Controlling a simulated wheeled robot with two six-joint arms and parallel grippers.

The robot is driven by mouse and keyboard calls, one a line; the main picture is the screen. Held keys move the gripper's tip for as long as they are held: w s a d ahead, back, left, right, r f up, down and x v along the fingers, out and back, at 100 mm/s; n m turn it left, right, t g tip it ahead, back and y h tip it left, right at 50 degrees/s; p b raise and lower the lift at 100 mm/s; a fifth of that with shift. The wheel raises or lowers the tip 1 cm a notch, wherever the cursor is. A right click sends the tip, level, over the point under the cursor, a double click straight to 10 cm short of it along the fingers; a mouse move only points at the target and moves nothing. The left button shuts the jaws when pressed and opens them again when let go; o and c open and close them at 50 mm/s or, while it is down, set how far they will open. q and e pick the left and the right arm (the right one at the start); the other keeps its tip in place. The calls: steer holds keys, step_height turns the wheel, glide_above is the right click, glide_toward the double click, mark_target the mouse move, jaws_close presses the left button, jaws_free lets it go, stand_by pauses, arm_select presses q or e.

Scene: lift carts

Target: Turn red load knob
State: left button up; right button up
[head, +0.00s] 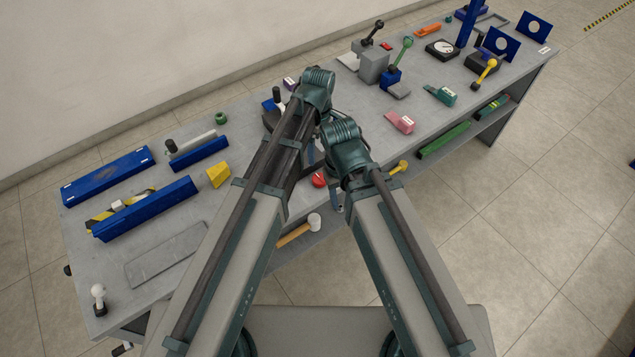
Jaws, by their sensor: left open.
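A round red knob (319,180) shows in the head view near the front edge of the workbench, in the gap between my two arms. A small pale mark is on it, and my arms hide what surrounds it. My left gripper (312,154) is open, just above the knob in the picture and largely hidden by my left arm's links. I cannot tell whether it touches the knob. My right arm ends close to the knob's right side. Its gripper is mostly hidden beneath the wrist, and its jaws cannot be made out.
The grey workbench (70,245) runs diagonally. Blue rails (145,208), a yellow block (218,174) and a white-headed mallet (296,231) are at the left and front. A pink block (400,122), a teal block (442,95) and levers on stands crowd the right. Floor is clear beyond.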

mark_target(319, 178)
arm_select(q)
steer(key=shift+d+n, duration=0.15)
steer(key=shift+n, duration=0.25)
steer(key=shift+w+f, duration=0.1)
steer(key=shift+f, duration=0.05)
step_height(319, 178, down, 14)
steer(key=b, duration=1.4)
steer(key=shift+r, duration=0.2)
steer(key=c, duration=1.4)
